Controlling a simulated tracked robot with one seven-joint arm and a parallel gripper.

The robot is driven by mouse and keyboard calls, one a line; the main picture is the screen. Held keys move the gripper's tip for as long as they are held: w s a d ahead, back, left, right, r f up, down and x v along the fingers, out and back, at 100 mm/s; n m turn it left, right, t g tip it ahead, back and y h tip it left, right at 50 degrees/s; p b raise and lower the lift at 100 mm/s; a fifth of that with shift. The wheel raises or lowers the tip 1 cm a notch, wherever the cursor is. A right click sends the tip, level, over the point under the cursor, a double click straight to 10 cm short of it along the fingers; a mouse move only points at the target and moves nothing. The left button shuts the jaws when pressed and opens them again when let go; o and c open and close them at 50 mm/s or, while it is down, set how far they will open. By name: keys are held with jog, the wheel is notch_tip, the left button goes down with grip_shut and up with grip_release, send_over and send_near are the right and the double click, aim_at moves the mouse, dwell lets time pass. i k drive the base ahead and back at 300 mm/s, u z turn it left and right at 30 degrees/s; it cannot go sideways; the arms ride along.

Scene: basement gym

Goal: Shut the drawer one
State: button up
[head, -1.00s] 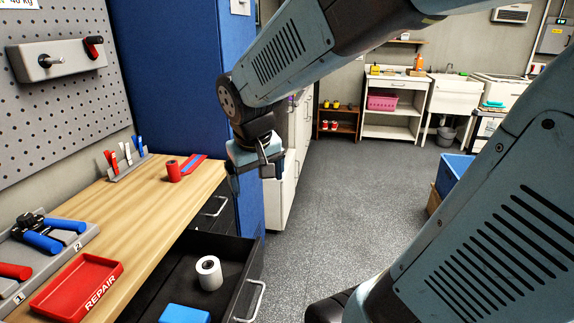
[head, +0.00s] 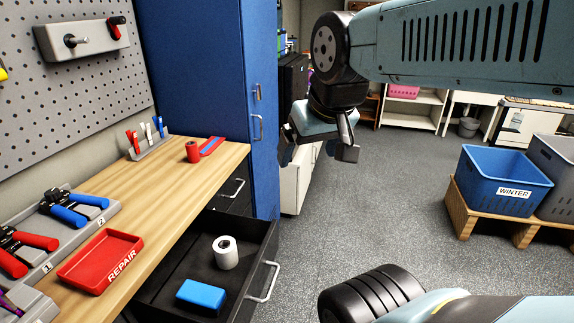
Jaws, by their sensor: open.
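The open black drawer (head: 172,283) sticks out from under the wooden workbench (head: 135,196) at lower left. Its silver handle (head: 267,281) is on the front panel, facing right. A white tape roll (head: 225,253) and a blue block (head: 201,296) lie inside. My gripper (head: 318,153) hangs above the floor, up and to the right of the drawer, in front of the white cabinet. It is open and apart from the drawer. I see nothing held in it.
A closed drawer with a handle (head: 234,189) sits farther along the bench. A red REPAIR tray (head: 101,260) and plier holders are on the bench top. A blue WINTER crate (head: 503,181) stands on a wooden pallet at right. The grey floor (head: 370,212) between is clear.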

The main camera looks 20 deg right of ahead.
aim_at(192, 257)
jog(key=z, duration=1.2)
jog(key=k, duration=1.35)
jog(key=u, duration=1.1)
jog(key=i, duration=0.85)
jog(key=u, duration=0.05)
